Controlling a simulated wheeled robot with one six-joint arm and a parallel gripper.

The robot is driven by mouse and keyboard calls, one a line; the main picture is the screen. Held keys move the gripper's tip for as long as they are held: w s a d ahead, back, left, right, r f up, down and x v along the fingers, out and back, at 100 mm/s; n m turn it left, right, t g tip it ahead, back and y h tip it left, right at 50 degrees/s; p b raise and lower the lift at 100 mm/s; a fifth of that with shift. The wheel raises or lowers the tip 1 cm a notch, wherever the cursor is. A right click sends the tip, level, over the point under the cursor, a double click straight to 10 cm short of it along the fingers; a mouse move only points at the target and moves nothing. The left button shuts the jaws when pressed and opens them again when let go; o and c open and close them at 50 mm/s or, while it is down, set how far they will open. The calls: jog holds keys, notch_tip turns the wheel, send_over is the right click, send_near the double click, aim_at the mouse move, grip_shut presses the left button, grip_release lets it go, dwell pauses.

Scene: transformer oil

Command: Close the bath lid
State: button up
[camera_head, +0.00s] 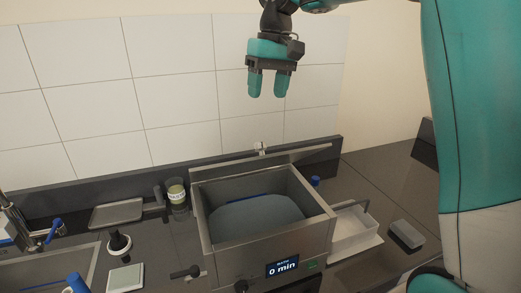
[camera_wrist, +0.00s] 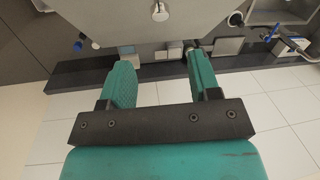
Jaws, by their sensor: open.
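The bath (camera_head: 270,245) is a steel box with a display reading "0 min", and its top is open, showing grey-blue contents inside. The bath lid (camera_head: 265,160) stands raised along the bath's back edge, seen nearly edge-on, with a small knob (camera_head: 261,149) on its rear side. In the wrist view the lid (camera_wrist: 115,20) is a grey panel at the top, with its round knob (camera_wrist: 160,11) facing me. My gripper (camera_head: 267,90) hangs fingers down above and behind the bath, apart from the lid. Its fingers (camera_wrist: 160,70) are spread with nothing between them.
A labelled jar (camera_head: 176,193) and a flat tray (camera_head: 117,212) stand left of the bath. A scale (camera_head: 125,278), a tap (camera_head: 18,222) and a sink are further left. A white tray (camera_head: 353,228) and a grey block (camera_head: 406,235) lie right. A tiled wall (camera_head: 95,100) rises behind.

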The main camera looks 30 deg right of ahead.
aim_at(252, 159)
jog(key=f, duration=0.4)
jog(key=a+f, duration=0.1)
jog(key=f, duration=0.7)
jog(key=shift+a+f+b, duration=0.2)
jog(key=shift+a+b, duration=0.2)
grip_shut()
